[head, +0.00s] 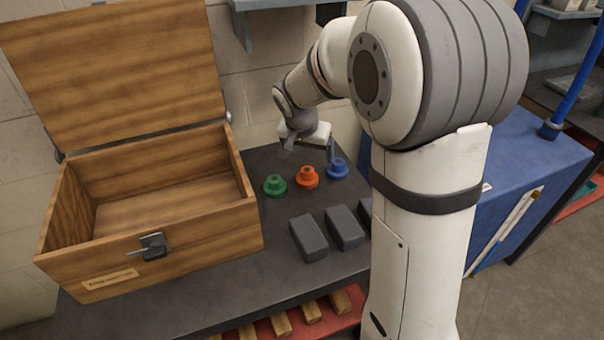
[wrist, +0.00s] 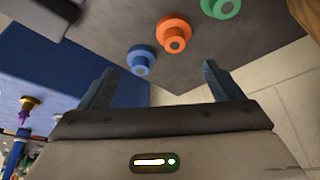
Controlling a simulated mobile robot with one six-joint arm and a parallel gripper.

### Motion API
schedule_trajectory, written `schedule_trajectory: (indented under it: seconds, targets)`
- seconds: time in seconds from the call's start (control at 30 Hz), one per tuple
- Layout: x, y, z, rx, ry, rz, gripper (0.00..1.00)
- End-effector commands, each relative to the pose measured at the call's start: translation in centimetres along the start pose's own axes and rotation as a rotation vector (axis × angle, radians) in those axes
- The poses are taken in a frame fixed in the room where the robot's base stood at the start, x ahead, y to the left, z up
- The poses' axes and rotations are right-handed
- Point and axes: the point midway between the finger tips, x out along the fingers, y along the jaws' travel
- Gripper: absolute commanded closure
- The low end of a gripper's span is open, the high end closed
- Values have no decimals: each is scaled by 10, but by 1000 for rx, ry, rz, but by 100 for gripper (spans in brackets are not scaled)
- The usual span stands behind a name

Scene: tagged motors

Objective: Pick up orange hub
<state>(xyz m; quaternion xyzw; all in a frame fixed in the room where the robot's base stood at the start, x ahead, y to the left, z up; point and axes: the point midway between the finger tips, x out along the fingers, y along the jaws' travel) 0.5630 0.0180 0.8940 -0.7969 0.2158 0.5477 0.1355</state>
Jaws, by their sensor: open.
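The orange hub (head: 307,177) is a flanged ring with a raised collar, standing on the dark grey table between the green hub (head: 275,185) and the blue hub (head: 337,168). My gripper (head: 309,150) is open and empty, above and behind the hubs in the head view. In the wrist view, the orange hub (wrist: 173,33) lies beyond the open fingers of my gripper (wrist: 165,85), apart from them. The blue hub (wrist: 141,59) is nearer the left finger, and the green hub (wrist: 220,7) is partly cut off at the top edge.
An open, empty wooden box (head: 150,200) with its lid up stands left on the table (head: 275,262). Several dark grey blocks (head: 309,238) lie in front of the hubs. A blue-covered surface (head: 530,160) is at the right. A wall shelf (head: 285,10) hangs behind.

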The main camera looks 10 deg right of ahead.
Motion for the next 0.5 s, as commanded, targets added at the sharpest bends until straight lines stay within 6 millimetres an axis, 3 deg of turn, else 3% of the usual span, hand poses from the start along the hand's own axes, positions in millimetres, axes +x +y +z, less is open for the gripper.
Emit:
schedule_trajectory:
  seconds: [0.03,0.1,0.27,0.5]
  targets:
    - [33,-10,2,17,2,5,14]
    - [53,-19,0,42,9,8,14]
    - [77,-30,-4,73,18,10,14]
    - [101,-30,-6,79,18,11,14]
